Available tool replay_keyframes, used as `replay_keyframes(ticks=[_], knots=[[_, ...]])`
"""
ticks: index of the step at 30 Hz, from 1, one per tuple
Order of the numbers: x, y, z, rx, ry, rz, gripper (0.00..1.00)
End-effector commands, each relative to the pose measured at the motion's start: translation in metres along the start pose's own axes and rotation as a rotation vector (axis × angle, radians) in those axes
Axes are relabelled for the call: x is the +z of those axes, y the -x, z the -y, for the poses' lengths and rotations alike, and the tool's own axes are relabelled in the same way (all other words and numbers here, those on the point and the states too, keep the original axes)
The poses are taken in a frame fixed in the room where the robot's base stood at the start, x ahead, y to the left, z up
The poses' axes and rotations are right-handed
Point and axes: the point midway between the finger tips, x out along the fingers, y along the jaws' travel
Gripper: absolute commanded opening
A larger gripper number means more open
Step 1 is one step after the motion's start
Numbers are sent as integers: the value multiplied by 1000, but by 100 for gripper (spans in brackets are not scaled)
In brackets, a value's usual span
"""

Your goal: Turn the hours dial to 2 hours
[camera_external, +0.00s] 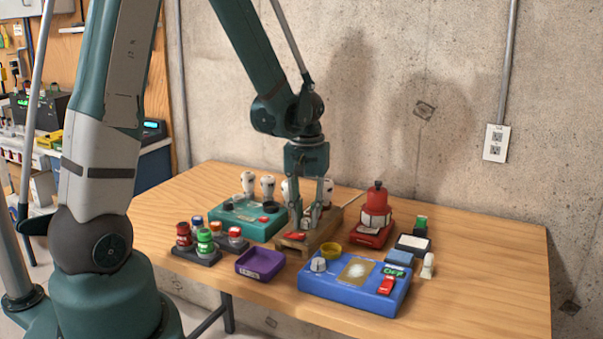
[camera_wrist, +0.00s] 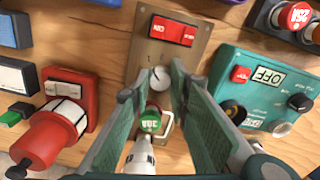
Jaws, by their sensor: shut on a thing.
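A small pale round dial (camera_wrist: 160,77) sits on a metal plate (camera_wrist: 150,48) on the wooden box (camera_external: 288,243). Small marks surround it, too blurred to read. My gripper (camera_wrist: 156,86) has its two teal fingers on either side of this dial, shut on it; the fingers cover part of its edge. In the outside view my gripper (camera_external: 316,212) points down over the wooden box and hides the dial. A red rocker switch (camera_wrist: 173,30) sits on the same plate. I cannot read which hour the dial is at.
A teal box (camera_external: 246,222) with knobs stands left of the wooden box, a red device (camera_external: 373,218) right of it. A blue panel (camera_external: 340,287) and a purple tray (camera_external: 260,264) are in front. The table's right side (camera_external: 490,270) is clear.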

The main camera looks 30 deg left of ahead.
Motion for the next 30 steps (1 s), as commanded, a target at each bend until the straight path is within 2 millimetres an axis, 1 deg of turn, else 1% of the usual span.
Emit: replay_keyframes(ticks=[1, 15, 21, 30], knots=[[0, -2, 0, -1, -43, 0, 6], [0, -2, 0, -1, -463, 0, 6], [0, -1, 0, -1, -577, 0, 6], [0, 0, 0, -1, -643, 0, 6]])
